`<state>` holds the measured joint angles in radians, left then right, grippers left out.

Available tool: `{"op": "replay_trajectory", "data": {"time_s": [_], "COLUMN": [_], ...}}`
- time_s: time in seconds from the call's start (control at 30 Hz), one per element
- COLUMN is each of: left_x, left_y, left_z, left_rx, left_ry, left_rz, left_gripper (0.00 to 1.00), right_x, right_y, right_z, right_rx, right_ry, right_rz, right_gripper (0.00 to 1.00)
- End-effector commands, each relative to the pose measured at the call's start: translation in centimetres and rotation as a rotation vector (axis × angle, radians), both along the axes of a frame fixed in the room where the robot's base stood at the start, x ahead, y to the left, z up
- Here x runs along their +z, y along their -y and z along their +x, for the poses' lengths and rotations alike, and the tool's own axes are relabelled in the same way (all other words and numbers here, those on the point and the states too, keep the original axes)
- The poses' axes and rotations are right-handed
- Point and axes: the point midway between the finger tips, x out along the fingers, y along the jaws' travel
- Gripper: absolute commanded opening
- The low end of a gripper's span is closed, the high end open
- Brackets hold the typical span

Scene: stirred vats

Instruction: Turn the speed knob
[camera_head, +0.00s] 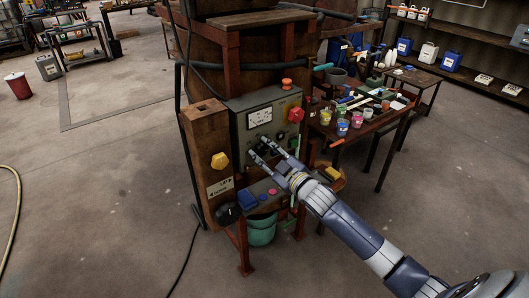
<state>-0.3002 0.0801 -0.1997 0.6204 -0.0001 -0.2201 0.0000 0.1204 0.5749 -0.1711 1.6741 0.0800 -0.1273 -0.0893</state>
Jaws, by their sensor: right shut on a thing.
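A grey control panel (240,132) is mounted on the brown wooden vat stand. It has a white dial plate (260,117), a red knob (295,115) and an orange button (287,84). My right gripper (258,147) reaches in from the lower right to the panel's lower part. Its two fingers are on either side of a small dark knob, which I take as the speed knob, and are shut on it. The fingers hide most of this knob and its markings. My left gripper is not in view.
A yellow knob (219,160) sits on the wooden post left of the panel. A low shelf below bears a blue block (247,198). A table with paint pots (342,127) stands to the right. The floor at left is mostly clear, with a hose (17,210).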

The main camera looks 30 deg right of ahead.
Motion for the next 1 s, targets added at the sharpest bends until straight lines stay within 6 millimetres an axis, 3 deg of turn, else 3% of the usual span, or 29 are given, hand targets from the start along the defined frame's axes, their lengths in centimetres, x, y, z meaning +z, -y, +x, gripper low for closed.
{"op": "replay_trajectory", "data": {"time_s": [0.03,0.1,0.57,1.0], "left_x": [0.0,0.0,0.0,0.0], "left_y": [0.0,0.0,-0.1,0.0], "left_z": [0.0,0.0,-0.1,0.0], "left_rx": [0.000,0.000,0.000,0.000], "left_ry": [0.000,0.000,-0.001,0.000], "left_rz": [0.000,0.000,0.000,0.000], "left_gripper": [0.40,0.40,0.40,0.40], "right_x": [-0.2,-0.2,-0.1,-0.3], "right_y": [0.1,0.0,0.1,1.1], "right_z": [0.0,0.0,-0.7,-7.9], "right_rx": [-0.002,-0.001,0.000,0.000], "right_ry": [-0.005,-0.004,-0.002,-0.006], "right_rz": [0.001,0.000,0.000,-0.002], "right_gripper": [0.40,0.55,0.55,0.55]}}
